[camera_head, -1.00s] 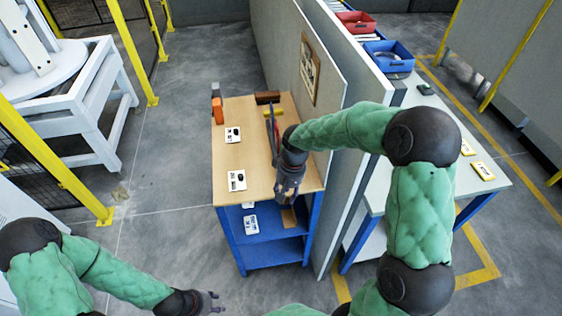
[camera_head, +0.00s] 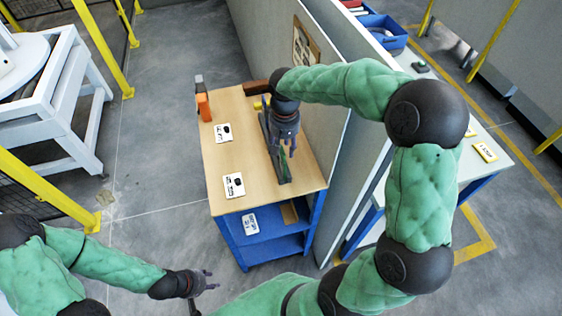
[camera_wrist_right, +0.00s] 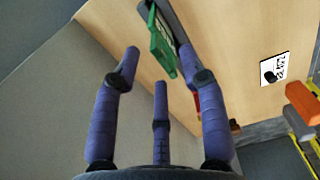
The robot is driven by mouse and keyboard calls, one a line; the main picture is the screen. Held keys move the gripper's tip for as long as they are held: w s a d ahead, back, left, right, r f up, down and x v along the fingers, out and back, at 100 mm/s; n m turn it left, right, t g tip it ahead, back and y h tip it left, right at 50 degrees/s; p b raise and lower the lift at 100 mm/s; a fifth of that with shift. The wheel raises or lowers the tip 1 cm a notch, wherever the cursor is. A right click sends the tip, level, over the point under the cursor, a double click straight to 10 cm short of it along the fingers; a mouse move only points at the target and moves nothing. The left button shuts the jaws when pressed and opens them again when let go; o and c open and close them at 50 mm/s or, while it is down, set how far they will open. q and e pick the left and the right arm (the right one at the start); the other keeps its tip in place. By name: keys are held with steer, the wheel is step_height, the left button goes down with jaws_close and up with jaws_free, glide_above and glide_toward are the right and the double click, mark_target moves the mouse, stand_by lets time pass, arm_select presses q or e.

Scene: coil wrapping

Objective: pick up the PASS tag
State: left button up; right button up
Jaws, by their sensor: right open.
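A green tag (camera_wrist_right: 162,45), which fits the PASS tag, shows at the top of the right wrist view, with a pale panel on it; I cannot read its lettering. It stands at a dark narrow holder (camera_head: 284,173) on the wooden tabletop. In the head view only a sliver of the tag (camera_head: 291,147) shows beside my right gripper (camera_head: 286,139). In the right wrist view the gripper's purple fingers (camera_wrist_right: 160,80) are spread, with nothing between them, and the tag lies just beyond them. My left gripper (camera_head: 209,281) is open and empty, low at the left, away from the bench.
White cards (camera_head: 223,132) (camera_head: 233,185) lie on the left of the wooden bench (camera_head: 250,198). A grey partition (camera_head: 338,135) rises close along the right side. A blue shelf (camera_head: 270,250) lies below.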

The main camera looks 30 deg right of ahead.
mark_target(284, 163)
step_height(284, 163, down, 9)
steer(key=shift+f+b, duration=0.1)
steer(key=shift+b, duration=0.95)
steer(key=shift+c, duration=0.2)
jaws_close()
